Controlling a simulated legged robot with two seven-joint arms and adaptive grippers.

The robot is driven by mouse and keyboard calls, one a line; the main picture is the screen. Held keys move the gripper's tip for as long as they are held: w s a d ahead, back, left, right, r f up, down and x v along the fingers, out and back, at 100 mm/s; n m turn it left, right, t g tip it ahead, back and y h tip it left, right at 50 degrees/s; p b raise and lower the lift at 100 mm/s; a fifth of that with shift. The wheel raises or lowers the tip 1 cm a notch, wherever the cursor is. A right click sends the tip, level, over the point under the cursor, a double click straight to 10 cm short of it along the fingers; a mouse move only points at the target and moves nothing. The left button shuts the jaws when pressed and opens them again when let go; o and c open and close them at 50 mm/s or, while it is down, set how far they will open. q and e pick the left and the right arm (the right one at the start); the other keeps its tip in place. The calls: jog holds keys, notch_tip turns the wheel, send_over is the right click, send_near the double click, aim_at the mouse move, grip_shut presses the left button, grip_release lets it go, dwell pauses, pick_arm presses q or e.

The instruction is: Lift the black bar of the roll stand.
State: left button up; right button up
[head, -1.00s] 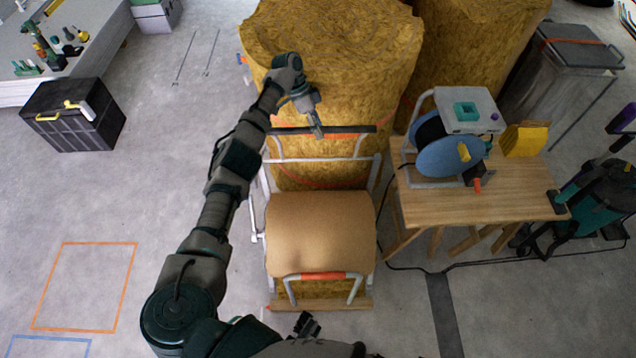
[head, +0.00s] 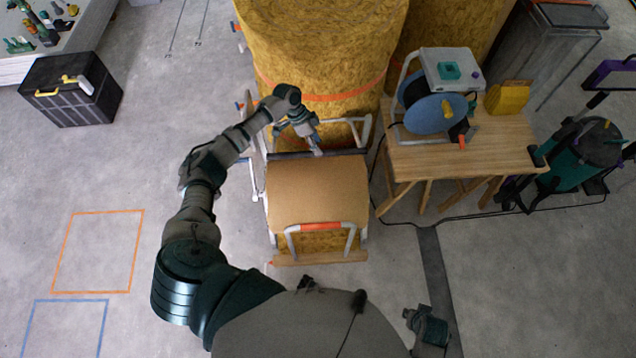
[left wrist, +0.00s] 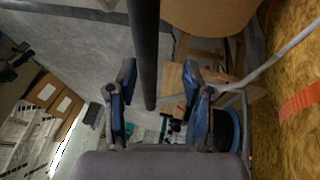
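The black bar (head: 345,152) lies across the white frame of the roll stand (head: 361,232), just behind the wide brown roll (head: 318,192). My left gripper (head: 316,150) reaches down to the middle of the bar from behind. In the left wrist view the bar (left wrist: 146,50) runs between the two spread fingers of my left gripper (left wrist: 157,88), with space on both sides. The fingers are open and do not look closed on it. My right gripper does not show clearly in either view.
Tall yellow-brown rolls (head: 320,45) stand behind the stand. A wooden table (head: 430,165) with a blue reel (head: 436,120) is close on the right. A black crate (head: 70,90) stands at the left. Grey floor left of the stand is clear.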

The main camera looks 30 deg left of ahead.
pick_arm(q)
jog(key=s+d+f+b, duration=0.1)
jog(key=s+f+b, duration=0.1)
jog(key=f, duration=0.3)
jog(key=s+d+f+b, duration=0.1)
jog(key=s+d+f, duration=0.1)
jog(key=f, duration=0.4)
jog(key=shift+s+f+b, duration=0.3)
jog(key=shift+s+b, duration=0.05)
jog(key=shift+s, duration=0.45)
